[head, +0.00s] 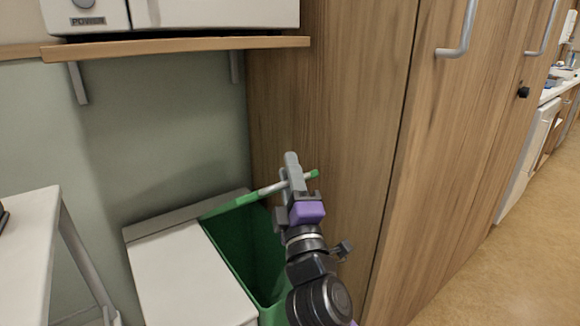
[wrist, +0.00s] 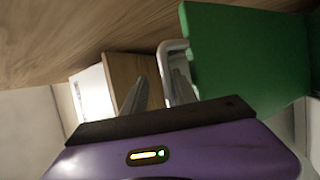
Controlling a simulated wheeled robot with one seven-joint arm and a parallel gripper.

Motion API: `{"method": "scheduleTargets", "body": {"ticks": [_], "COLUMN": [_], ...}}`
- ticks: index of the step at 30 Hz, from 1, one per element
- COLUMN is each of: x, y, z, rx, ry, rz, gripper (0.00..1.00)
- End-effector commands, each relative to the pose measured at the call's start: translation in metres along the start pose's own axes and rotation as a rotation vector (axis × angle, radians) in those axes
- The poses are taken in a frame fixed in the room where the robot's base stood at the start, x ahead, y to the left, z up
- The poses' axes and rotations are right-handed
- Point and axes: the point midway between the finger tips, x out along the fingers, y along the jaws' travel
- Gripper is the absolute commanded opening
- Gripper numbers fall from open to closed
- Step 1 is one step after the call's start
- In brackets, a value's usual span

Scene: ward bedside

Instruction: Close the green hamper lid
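The green hamper (head: 238,250) stands open against the wooden cabinet, and its inside shows. Its green lid (head: 235,203) is raised and seen nearly edge-on in the head view; its broad green face fills the upper right of the wrist view (wrist: 245,50). A pale grey bar handle (head: 270,188) is on the lid's edge, and it also shows in the wrist view (wrist: 163,62). My gripper (head: 292,170) is at this handle, above the hamper. In the wrist view its fingers (wrist: 158,95) are apart, with the handle close to the right finger; a gap shows beside the left one.
A white-topped unit (head: 190,275) stands directly left of the hamper. A white table (head: 28,225) is at the far left. A wooden shelf (head: 180,47) overhangs the back wall. The tall wooden cabinet (head: 335,100) is close on the right; open floor (head: 490,280) lies beyond.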

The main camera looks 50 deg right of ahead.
Motion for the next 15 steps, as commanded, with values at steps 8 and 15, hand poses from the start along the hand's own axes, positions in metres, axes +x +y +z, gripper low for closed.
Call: {"method": "scheduleTargets", "body": {"ticks": [8, 15], "x": [-0.001, -0.015], "y": [-0.001, -0.006], "z": [0.000, -0.001], "rx": [0.000, 0.001], "ry": [0.001, 0.002], "rz": [0.000, 0.001], "gripper": [0.33, 0.33]}}
